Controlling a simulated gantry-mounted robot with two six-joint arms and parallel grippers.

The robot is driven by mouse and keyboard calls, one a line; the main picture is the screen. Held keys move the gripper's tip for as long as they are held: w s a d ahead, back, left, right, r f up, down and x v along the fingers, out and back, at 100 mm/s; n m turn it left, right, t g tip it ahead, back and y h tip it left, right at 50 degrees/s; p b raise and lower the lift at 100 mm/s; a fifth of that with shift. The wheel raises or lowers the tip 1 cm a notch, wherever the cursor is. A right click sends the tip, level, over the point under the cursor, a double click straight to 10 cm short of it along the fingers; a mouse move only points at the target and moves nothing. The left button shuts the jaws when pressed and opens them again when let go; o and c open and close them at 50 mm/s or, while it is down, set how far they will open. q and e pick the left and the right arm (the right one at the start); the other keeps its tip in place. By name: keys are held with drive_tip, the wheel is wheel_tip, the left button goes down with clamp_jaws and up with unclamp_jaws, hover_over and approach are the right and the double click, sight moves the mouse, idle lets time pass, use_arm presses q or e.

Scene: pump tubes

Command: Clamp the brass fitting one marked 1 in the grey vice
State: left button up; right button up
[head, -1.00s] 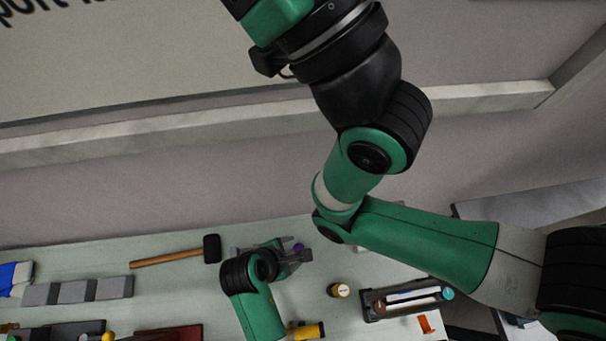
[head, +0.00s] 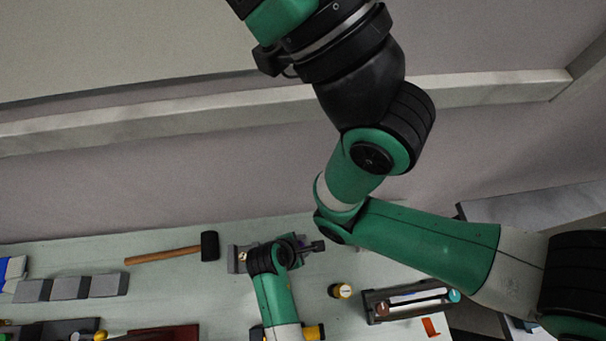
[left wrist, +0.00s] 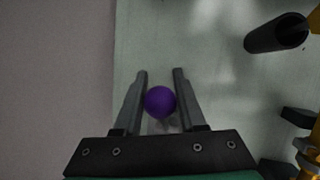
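A grey metal device (head: 236,259), which looks like the vice, shows partly at the back of the table in the head view. My left wrist covers much of it. My left gripper (head: 313,247) is just right of it, low over the table. In the left wrist view, the left gripper (left wrist: 160,73) is open, with a purple ball (left wrist: 160,101) between its fingers, close to both. I cannot tell whether they touch it. The brass fitting marked 1 cannot be made out.
A mallet (head: 165,256) lies to the left, near several grey blocks (head: 70,287). A small yellow-ringed jar (head: 341,291) and a dark rack (head: 411,300) stand to the right. A yellow-and-black object (head: 314,332) lies by my left forearm.

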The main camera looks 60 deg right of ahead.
use_arm(q)
clamp_jaws()
idle(1.0)
